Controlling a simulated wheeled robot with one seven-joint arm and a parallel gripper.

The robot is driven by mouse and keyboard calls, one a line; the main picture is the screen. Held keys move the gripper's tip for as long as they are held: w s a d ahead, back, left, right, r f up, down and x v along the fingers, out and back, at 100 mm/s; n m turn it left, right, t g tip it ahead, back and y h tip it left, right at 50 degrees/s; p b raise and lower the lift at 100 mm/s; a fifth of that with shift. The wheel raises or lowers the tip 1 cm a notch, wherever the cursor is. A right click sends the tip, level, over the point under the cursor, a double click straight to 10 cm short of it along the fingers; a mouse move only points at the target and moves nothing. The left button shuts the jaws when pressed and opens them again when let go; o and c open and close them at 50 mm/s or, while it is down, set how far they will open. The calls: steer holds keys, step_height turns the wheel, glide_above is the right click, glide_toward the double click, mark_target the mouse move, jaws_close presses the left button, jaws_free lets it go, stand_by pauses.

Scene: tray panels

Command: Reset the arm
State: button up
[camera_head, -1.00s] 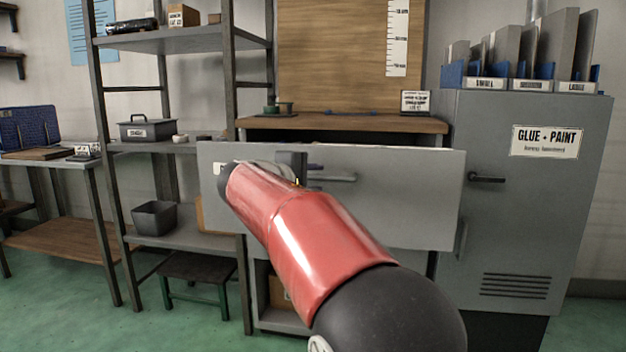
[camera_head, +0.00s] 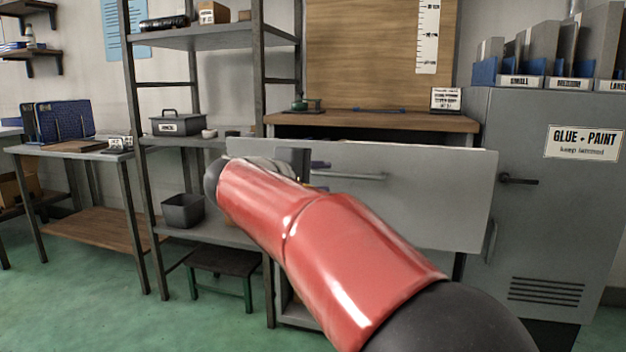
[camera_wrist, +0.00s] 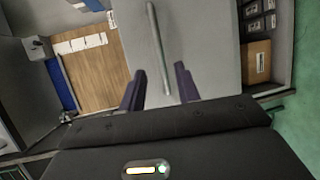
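My gripper (camera_wrist: 158,88) is open, with its two dark purple fingers apart in the wrist view. A long bar handle (camera_wrist: 157,45) on a grey drawer front shows between and beyond the fingers; I cannot tell how far off it is. In the head view, my gripper is mostly hidden behind my red arm; a dark part of it shows in front of the drawer front's left half. The grey drawer front (camera_head: 430,205) stands out from the workbench, and its handle (camera_head: 350,176) shows right of my gripper.
The wooden-topped workbench (camera_head: 390,122) stands behind the drawer front. A grey glue and paint cabinet (camera_head: 570,215) is at the right. An open shelf unit (camera_head: 195,40) and a side table (camera_head: 75,150) stand at the left. Green floor (camera_head: 100,305) is clear at the lower left.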

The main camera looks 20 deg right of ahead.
steer(key=s+d+f+m+g+y+p, duration=0.1)
steer(key=s+f+y+p, duration=0.2)
steer(key=s, duration=0.4)
steer(key=s+d+f+m+g+y+p, duration=0.1)
steer(key=s+f+m+y+p, duration=0.15)
steer(key=s, duration=0.45)
steer(key=s+a+f+m+y+p, duration=0.2)
steer(key=s+a+f+y, duration=0.2)
steer(key=s, duration=0.3)
steer(key=s+a+f+m+g+y+p, duration=0.1)
steer(key=s+a+f+m+y+p, duration=0.1)
steer(key=s, duration=0.6)
step_height(320, 180, down, 3)
steer(key=shift+s+a+f+y+p, duration=0.1)
steer(key=shift+s+a+y+p, duration=0.05)
steer(key=shift+a+y+p, duration=0.8)
